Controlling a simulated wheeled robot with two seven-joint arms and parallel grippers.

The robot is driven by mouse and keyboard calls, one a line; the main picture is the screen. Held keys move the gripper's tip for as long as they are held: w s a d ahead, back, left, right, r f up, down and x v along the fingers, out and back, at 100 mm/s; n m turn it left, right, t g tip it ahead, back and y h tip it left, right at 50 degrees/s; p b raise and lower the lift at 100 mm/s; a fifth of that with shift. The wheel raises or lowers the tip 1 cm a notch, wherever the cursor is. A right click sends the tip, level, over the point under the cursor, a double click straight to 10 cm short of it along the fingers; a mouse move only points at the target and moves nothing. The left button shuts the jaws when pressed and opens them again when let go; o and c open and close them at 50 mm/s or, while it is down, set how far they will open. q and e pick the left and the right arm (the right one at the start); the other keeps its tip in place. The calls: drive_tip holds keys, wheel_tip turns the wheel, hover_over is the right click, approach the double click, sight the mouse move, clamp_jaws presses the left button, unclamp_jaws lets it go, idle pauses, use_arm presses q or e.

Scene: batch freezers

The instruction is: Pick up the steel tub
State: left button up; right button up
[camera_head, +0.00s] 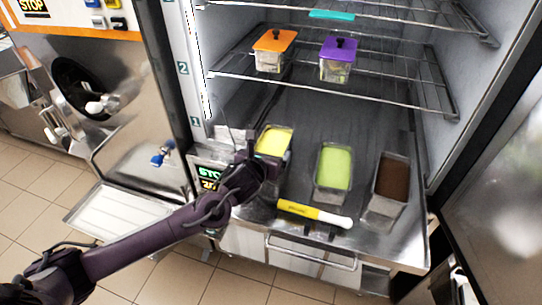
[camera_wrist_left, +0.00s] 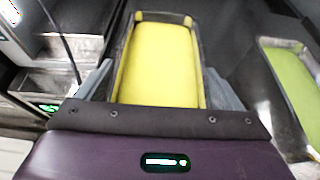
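A steel tub with yellow contents (camera_head: 273,142) stands at the left of the freezer's bottom deck. It fills the middle of the left wrist view (camera_wrist_left: 158,62). My left gripper (camera_head: 264,166) is at its near end, with one finger (camera_wrist_left: 94,80) along its left side and the other (camera_wrist_left: 223,88) along its right side. The fingers are spread wide and close to the walls; firm contact is not clear. A steel tub with green contents (camera_head: 333,167) and one with brown contents (camera_head: 392,178) stand to its right. My right gripper is not in view.
A yellow and white tool (camera_head: 313,214) lies along the deck's front. Tubs with an orange lid (camera_head: 274,42) and a purple lid (camera_head: 339,48) stand on the wire shelf above. Steel containers (camera_wrist_left: 72,47) are left of the yellow tub. The freezer's side wall (camera_head: 183,68) bounds the left.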

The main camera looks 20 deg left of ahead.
use_arm(q)
drive_tip(key=c, duration=0.5)
drive_tip(key=shift+w+r, duration=0.1)
drive_tip(key=shift+c, duration=0.8)
